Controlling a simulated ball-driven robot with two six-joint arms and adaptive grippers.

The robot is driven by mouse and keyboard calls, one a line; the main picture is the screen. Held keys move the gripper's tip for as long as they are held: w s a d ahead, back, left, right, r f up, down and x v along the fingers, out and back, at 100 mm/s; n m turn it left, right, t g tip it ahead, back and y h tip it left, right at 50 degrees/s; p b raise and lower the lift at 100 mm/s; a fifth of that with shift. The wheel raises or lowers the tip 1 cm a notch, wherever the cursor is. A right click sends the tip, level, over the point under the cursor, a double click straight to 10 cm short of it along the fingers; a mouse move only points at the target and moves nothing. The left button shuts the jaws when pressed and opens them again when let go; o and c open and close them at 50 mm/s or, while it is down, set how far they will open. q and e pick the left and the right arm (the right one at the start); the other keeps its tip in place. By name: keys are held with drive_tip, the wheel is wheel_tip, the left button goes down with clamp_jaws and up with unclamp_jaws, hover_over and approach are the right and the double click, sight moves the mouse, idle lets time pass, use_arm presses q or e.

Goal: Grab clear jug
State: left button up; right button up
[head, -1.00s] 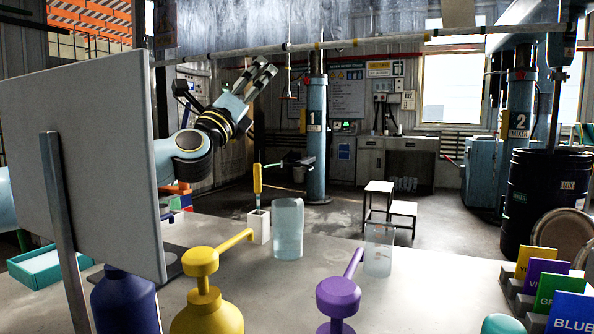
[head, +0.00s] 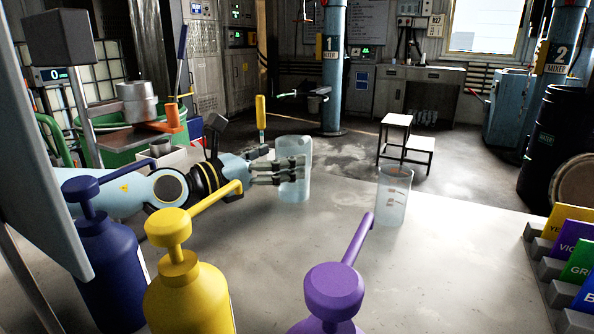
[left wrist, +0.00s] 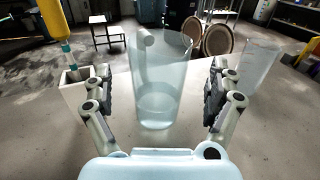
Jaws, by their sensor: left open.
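The clear jug (head: 294,184) stands upright on the grey table, a tall see-through vessel with a pale blue tint. It also shows in the left wrist view (left wrist: 158,85), between and just beyond my fingers. My left gripper (head: 287,170) reaches in from the left, low over the table, with its fingers at the jug's side. In the left wrist view my left gripper (left wrist: 155,98) is open, with one finger on each side of the jug and gaps visible. A second clear vessel (head: 393,197) with markings stands to the right. My right gripper is not in view.
Blue (head: 108,265), yellow (head: 188,295) and purple (head: 333,295) pump bottles stand along the near side. A white holder (left wrist: 78,90) with a yellow-handled tool (head: 261,112) is close to the jug. Colour cards (head: 575,262) stand at right. The table's middle right is clear.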

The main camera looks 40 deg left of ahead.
use_arm(q)
drive_tip(key=shift+w+d+f, duration=0.1)
drive_tip(key=shift+w, duration=1.3)
drive_tip(key=shift+w+d+f, duration=0.1)
drive_tip(key=shift+w, duration=1.25)
drive_tip(key=c, duration=1.5)
drive_tip(key=shift+o, duration=0.2)
